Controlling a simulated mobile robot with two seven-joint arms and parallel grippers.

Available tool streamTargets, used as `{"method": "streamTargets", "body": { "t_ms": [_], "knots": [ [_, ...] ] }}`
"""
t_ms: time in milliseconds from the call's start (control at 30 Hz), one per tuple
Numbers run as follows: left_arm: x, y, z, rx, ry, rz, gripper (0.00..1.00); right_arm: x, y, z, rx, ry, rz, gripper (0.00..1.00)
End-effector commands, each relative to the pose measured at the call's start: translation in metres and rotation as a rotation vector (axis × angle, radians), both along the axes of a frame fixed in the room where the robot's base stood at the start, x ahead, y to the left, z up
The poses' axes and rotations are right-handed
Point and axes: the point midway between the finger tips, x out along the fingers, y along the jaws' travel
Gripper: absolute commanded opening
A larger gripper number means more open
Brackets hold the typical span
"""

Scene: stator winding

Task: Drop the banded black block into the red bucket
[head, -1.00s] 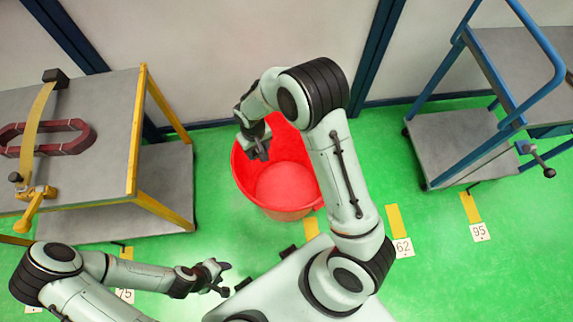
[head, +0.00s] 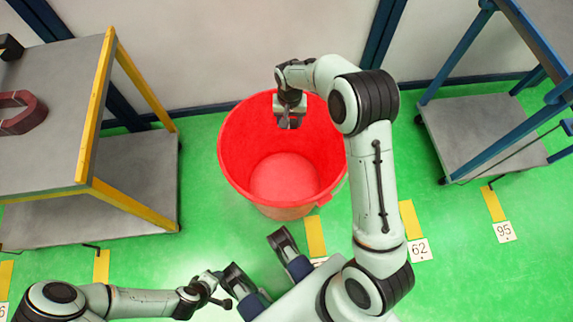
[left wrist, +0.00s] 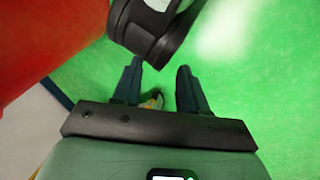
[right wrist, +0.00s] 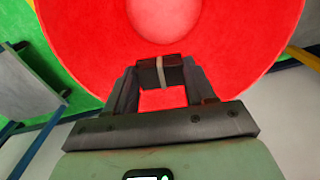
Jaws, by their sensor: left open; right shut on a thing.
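The banded black block (right wrist: 161,72) is dark with a pale band around its middle. My right gripper (right wrist: 158,80) is shut on it, with one finger at each end. In the head view, my right gripper (head: 290,118) hangs fingers down above the far part of the red bucket (head: 235,165). The open bucket looks empty, and its wall (right wrist: 235,60) and floor fill much of the right wrist view beyond the block. My left gripper (head: 220,289) is low at the front; the left wrist view shows its fingers (left wrist: 156,78) apart and empty.
A yellow-framed bench (head: 60,120) stands at the left with a dark red ring (head: 20,113) on it. A blue-framed grey cart (head: 480,135) stands at the right. A pale wall is close behind the bucket. Green floor (head: 200,205) is clear around the bucket.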

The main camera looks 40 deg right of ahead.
Motion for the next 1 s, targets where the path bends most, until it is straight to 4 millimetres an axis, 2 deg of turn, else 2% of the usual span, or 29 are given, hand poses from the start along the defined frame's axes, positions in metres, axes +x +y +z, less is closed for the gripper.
{"method": "streamTargets", "body": {
  "t_ms": [533, 700, 933, 967, 1000],
  "knots": [
    [0.044, 0.025, -0.040, 0.061, -0.111, 0.052, 0.43, 0.000, 0.000, -0.051, 0.000, 0.002, 0.002, 0.24],
    [0.051, 0.030, -0.044, 0.073, -0.130, 0.061, 0.43, 0.000, 0.000, -0.057, 0.000, 0.001, 0.002, 0.24],
    [0.051, 0.030, -0.043, 0.073, -0.131, 0.061, 0.43, 0.000, 0.000, -0.056, -0.001, 0.001, 0.002, 0.24],
    [0.051, 0.030, -0.043, 0.073, -0.131, 0.061, 0.43, 0.000, 0.000, -0.056, 0.000, 0.000, 0.002, 0.61],
    [0.051, 0.030, -0.043, 0.073, -0.131, 0.061, 0.43, 0.000, 0.000, -0.056, 0.000, 0.000, 0.002, 0.74]
  ]
}}
